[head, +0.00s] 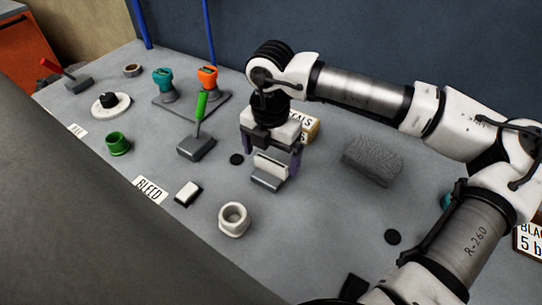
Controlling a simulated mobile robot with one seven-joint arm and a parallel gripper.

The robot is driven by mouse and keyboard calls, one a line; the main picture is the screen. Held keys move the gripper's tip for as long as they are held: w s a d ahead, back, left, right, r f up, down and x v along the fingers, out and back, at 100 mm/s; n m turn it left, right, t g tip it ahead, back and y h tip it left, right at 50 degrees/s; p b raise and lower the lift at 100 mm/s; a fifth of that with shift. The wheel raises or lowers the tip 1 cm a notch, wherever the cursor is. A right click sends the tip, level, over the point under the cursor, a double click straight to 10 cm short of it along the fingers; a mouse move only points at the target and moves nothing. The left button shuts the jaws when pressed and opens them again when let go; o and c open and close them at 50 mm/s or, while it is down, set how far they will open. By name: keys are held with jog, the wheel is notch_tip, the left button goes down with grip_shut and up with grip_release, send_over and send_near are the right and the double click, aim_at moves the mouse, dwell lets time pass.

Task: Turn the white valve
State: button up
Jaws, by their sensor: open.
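No thing is plainly the white valve. A white upright piece on a grey base (267,175) stands on the grey bench below my gripper, and it may be the valve, but its shape is partly hidden. My gripper (271,165) points down over this piece, with its fingers spread on either side. The jaws are open; I cannot tell whether a finger touches the piece. A teal-topped valve (163,80) and an orange-topped valve (208,78) stand on a dark plate behind and left.
A green lever (201,107) stands left of my gripper. A white hex nut (234,219) and a white button (187,193) lie in front. A grey block (372,160) lies right. A sign (310,127) is partly hidden behind my gripper.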

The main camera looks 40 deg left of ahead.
aim_at(271, 166)
jog(key=shift+f, duration=1.25)
jog(key=c, duration=1)
